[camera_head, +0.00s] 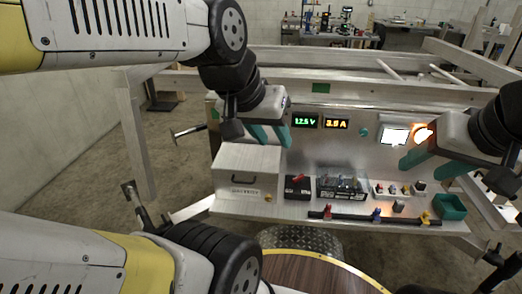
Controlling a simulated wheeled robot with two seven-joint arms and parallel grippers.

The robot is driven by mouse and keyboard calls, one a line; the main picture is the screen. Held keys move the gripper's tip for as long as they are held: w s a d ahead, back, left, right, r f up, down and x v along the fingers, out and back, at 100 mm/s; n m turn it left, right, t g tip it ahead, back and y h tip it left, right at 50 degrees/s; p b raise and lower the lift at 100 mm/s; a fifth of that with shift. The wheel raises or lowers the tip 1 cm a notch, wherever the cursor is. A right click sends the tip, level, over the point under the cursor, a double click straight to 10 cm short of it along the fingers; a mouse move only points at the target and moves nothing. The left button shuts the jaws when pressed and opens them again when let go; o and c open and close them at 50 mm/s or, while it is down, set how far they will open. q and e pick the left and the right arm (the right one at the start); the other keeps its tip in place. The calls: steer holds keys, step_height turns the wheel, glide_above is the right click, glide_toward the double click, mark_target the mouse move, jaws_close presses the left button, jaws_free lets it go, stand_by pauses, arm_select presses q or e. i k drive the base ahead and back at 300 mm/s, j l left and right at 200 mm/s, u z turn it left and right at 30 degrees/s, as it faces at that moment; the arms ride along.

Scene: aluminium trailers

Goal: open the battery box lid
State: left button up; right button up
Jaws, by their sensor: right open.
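The battery box (247,180) is a silver metal box at the left end of the trailer's shelf. Its lid (240,157) looks closed, with a dark handle and a label on the front face. My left gripper (277,137) is just above and behind the lid's right rear corner, pointing down. Its two teal fingers look apart with nothing between them; whether they touch the lid is unclear. My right gripper (417,148) is open and empty in front of the panel's right part, well to the right of the box.
A metal panel (345,143) with lit displays stands behind the shelf. Right of the box are a black battery-like block (298,186), a fuse block (340,187), a row of switches (398,189) and a green bin (449,206). A dark bar (375,217) runs along the shelf front.

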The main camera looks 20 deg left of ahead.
mark_target(246, 164)
steer(key=j+u, duration=0.15)
steer(key=u, duration=0.75)
